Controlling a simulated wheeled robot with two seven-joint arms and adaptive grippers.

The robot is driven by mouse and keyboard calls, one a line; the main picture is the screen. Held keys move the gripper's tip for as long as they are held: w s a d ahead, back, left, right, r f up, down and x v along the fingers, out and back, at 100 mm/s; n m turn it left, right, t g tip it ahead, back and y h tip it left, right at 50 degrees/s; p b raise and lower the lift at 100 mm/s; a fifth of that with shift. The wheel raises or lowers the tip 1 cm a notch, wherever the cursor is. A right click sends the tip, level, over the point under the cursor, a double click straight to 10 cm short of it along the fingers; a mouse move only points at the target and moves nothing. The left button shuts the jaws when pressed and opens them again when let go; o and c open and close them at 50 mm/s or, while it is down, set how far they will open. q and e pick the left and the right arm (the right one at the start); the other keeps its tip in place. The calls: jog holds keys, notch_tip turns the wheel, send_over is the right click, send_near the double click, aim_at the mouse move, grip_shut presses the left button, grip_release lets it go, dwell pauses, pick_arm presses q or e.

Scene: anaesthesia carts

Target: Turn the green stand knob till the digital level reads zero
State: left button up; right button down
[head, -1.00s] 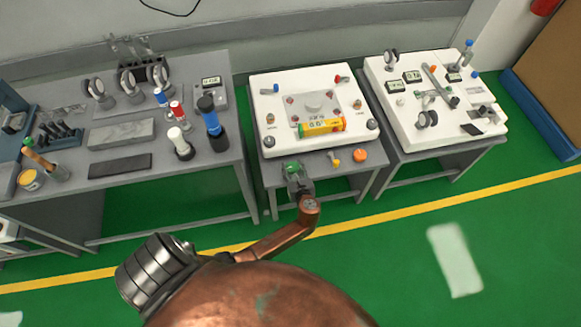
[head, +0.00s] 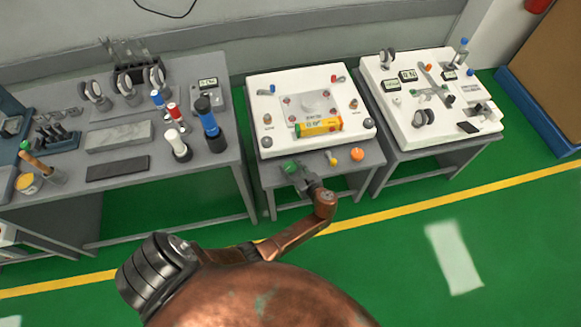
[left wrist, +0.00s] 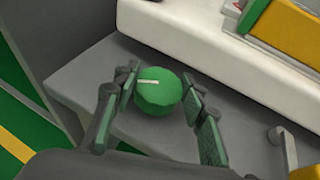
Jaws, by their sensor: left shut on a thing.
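The green knob (left wrist: 158,93) sits at the front left of the middle cart, and a pale line marks its top in the left wrist view. My left gripper (left wrist: 160,105) has its fingers on both sides of the knob and is shut on it. In the head view the gripper (head: 293,170) partly covers the green knob (head: 288,166). The yellow and orange digital level (head: 318,127) lies on the white stand (head: 270,142); its reading is too small to tell. My right gripper is not in view.
A yellow knob (head: 332,158) and an orange knob (head: 358,154) stand right of the green one on the grey ledge. A tool bench (head: 200,172) is to the left and another white-topped cart (head: 405,147) to the right. Green floor lies in front.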

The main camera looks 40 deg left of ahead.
pick_arm(q)
jog(key=o, duration=1.2)
jog(key=shift+c, duration=0.2)
jog(key=v, duration=1.2)
